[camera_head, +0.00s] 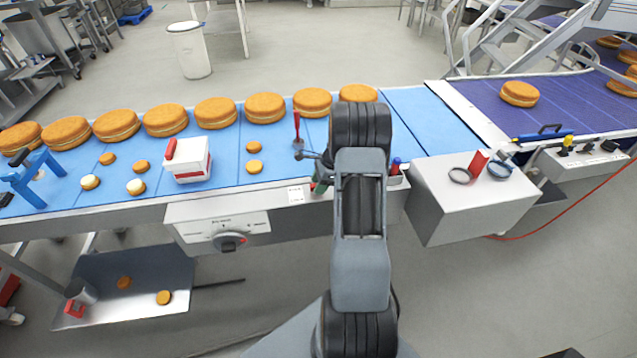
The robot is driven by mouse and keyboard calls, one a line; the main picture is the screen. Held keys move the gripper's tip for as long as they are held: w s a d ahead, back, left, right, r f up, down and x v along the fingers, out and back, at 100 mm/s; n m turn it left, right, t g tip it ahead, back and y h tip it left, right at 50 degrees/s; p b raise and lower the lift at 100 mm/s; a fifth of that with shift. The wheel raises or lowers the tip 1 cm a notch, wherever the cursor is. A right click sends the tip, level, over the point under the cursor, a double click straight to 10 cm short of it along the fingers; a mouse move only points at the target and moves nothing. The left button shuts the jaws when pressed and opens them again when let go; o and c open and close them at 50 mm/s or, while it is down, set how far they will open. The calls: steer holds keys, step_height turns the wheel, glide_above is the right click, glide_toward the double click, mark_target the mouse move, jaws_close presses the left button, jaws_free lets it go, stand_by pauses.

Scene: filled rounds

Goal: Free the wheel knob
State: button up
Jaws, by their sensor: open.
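My gripper (309,156) is mostly hidden by my own wrist. Its dark tips show just left of the wrist, above the conveyor's front edge. They are open, right of and above the knob and apart from it. A red-handled tool (297,125) stands on the belt close beyond the tips.
Large round cakes (215,111) line the back of the blue belt (225,160). A white box (188,160) and several small rounds lie nearer. A blue stand (32,180) is at the left. A grey metal box (470,200) stands right of my arm. A tray (130,305) lies below left.

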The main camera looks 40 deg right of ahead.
steer(key=shift+f, duration=0.1)
steer(key=shift+c, duration=0.3)
jaws_close()
steer(key=n, duration=0.2)
steer(key=n+g+b, duration=0.1)
steer(key=n, duration=0.1)
steer(key=shift+w+f+g+y+b, duration=0.1)
steer(key=shift+g+y+b, duration=0.2)
steer(key=n+g, duration=0.1)
steer(key=n, duration=0.1)
steer(key=n+g+b, duration=0.1)
steer(key=n, duration=0.2)
steer(key=shift+w+n, duration=0.1)
steer(key=shift+n, duration=0.2)
steer(key=n, duration=0.2)
steer(key=n+g+h+b, duration=0.1)
steer(key=n, duration=0.1)
steer(key=shift+g, duration=0.3)
steer(key=shift+a+n+g+h+b, duration=0.15)
steer(key=shift+n+h, duration=0.25)
steer(key=shift+n, duration=0.65)
steer(key=shift+d+n+g+h+b, duration=0.1)
steer(key=shift+n+g+h+b, duration=0.25)
steer(key=shift+n, duration=0.7)
